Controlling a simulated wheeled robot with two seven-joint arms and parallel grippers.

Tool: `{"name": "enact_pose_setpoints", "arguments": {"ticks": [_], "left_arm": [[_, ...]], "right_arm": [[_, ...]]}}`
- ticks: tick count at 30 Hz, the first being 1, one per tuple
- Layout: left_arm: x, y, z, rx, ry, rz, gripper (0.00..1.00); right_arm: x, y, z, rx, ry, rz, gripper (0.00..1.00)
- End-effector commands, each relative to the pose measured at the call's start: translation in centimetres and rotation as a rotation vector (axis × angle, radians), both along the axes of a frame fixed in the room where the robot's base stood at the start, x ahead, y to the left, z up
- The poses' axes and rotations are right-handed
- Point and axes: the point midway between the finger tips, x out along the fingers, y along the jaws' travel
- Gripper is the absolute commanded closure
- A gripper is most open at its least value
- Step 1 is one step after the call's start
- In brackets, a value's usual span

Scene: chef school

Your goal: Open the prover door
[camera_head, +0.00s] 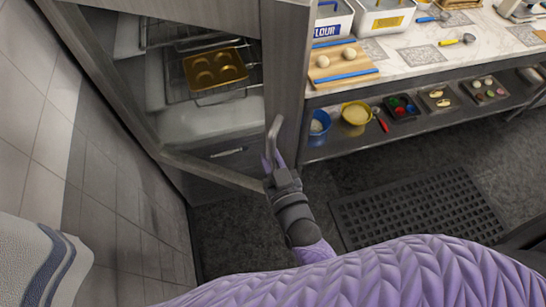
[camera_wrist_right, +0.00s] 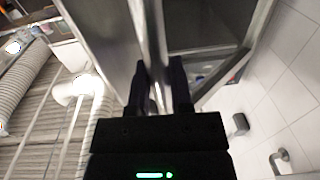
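The prover is a steel cabinet at the upper left of the head view. Its door (camera_head: 288,75) has a wide steel frame around a see-through middle, with racks and a golden moulded tray (camera_head: 215,67) visible behind it. I cannot tell whether the door is fully closed or slightly ajar. A bent metal handle (camera_head: 274,138) stands out from the door's right side. My right gripper (camera_head: 270,163) is at the handle's lower part. In the right wrist view the handle (camera_wrist_right: 153,35) runs between the two close-set fingers (camera_wrist_right: 160,85), which look shut on it. My left gripper is out of view.
A marble-topped counter (camera_head: 430,48) with dough, bins and tools stands right of the prover; its lower shelf (camera_head: 340,145) holds bowls and trays. A black grid mat (camera_head: 420,208) lies on the floor. A tiled wall (camera_head: 35,130) is close on the left.

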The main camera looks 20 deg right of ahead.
Motion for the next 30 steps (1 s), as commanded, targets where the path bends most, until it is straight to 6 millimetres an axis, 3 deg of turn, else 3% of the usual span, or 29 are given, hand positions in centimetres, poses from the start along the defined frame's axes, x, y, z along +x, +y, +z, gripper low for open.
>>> {"name": "enact_pose_setpoints", "arguments": {"ticks": [1,4,14,17,24,30], "left_arm": [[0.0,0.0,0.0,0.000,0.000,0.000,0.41],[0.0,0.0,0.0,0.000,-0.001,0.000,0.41],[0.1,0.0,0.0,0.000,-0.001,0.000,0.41],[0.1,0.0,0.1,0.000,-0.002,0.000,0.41],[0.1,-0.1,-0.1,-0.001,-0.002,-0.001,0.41],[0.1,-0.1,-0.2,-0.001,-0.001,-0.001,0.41]], "right_arm": [[0.0,0.0,0.0,0.000,0.000,0.001,0.63],[0.0,0.0,0.0,0.000,0.000,0.000,0.42],[-0.3,0.0,0.0,0.000,0.001,0.000,0.41],[-1.7,-0.2,-0.1,0.000,0.002,0.000,0.41],[-7.2,-0.6,-0.1,-0.001,0.004,0.001,0.41],[-9.6,-0.9,-0.1,0.000,0.000,0.001,0.41]]}}
